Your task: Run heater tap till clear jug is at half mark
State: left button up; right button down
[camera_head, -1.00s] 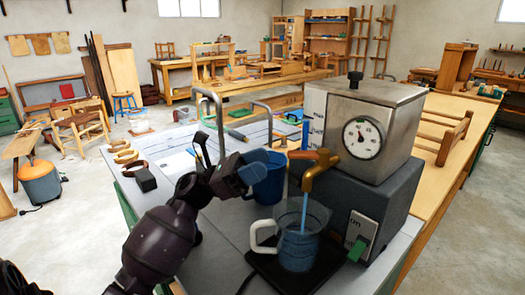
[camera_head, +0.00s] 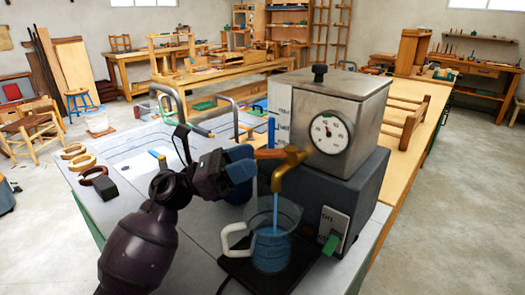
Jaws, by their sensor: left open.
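The clear jug (camera_head: 286,216) with a white handle stands upright on a dark plate (camera_head: 240,274) under the heater's brass tap (camera_head: 287,170). A thin blue stream runs from the spout into it. Blue water (camera_head: 271,252) fills its lower part, to roughly mid-height; I cannot read the marks exactly. The tap's orange-brown lever (camera_head: 268,154) points left. My left gripper (camera_head: 240,165) is open, just left of the lever's end; I cannot tell whether they touch. The steel heater (camera_head: 345,95) with a dial sits on a grey base. My right gripper is out of view.
A switch plate with a green rocker (camera_head: 331,244) is on the base, right of the jug. Several curved wooden pieces (camera_head: 85,162) and a black block (camera_head: 105,189) lie at the bench's left.

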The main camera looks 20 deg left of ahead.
aim_at(255, 157)
pick_arm(q)
jog(key=shift+x, duration=2.05)
grip_shut()
